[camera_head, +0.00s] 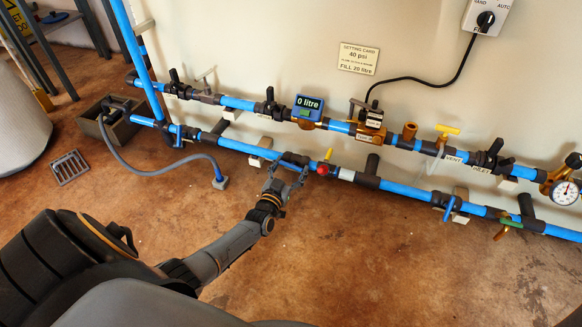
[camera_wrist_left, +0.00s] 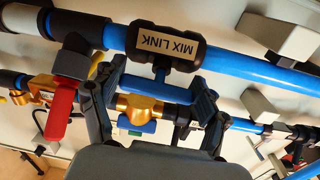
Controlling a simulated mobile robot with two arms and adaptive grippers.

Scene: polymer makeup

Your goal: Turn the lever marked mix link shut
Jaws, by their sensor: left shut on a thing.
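In the head view the valve (camera_head: 293,158) is partly hidden by my gripper. Its lever (camera_wrist_left: 150,86) is a blue bar on a short stem, lying roughly along the pipe. My left gripper (camera_head: 287,173) is at the valve from the near side. In the left wrist view its fingers (camera_wrist_left: 157,95) are at the two ends of the blue bar, shut on it. My right gripper is not in view.
The upper pipe (camera_head: 238,103) carries other valves and a meter (camera_head: 308,107) reading 0 litre. A grey hose (camera_head: 150,172) loops at left. The floor (camera_head: 340,255) in front is clear.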

